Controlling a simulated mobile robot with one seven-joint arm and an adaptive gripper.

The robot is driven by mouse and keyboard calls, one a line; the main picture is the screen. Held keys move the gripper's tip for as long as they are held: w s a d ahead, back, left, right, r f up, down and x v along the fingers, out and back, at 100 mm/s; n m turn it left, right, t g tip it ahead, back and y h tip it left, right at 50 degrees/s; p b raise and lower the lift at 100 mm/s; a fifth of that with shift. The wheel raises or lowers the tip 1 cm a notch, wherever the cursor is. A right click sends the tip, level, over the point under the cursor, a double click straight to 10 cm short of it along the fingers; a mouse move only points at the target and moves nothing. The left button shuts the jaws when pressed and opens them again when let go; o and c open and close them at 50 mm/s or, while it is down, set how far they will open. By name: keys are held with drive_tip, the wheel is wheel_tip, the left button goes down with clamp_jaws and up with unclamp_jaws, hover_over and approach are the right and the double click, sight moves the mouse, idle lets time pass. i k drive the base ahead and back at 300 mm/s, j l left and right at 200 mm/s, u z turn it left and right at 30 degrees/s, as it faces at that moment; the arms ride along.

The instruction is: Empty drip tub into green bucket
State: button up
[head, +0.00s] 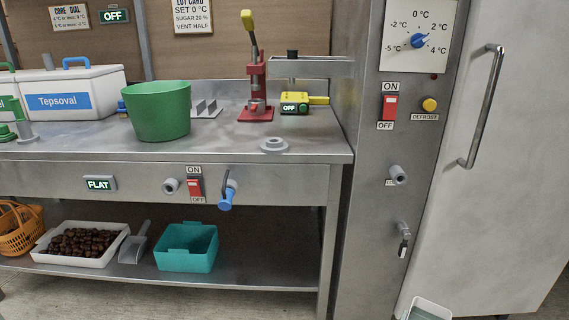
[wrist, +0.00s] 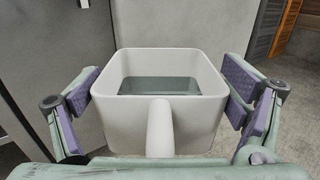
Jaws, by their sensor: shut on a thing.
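The drip tub (wrist: 204,65) is a white, square-mouthed tub with a loop handle on the near side and greyish-green liquid inside. The tub looks upright.
The steel counter (head: 310,143) carries a white Tepsoval box (head: 105,82), a red press (head: 256,95) and a grey ring (head: 273,145). A blue-handled valve (head: 227,193) juts from its front. A teal bin (head: 187,258) is on the lower shelf. The cabinet (head: 364,170) stands right.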

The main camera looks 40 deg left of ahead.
sight(159, 111)
drive_tip(key=i+l, duration=0.1)
drive_tip(key=l, duration=0.2)
drive_tip(key=i+l, duration=0.1)
drive_tip(key=l, duration=0.15)
drive_tip(key=u, duration=1.8)
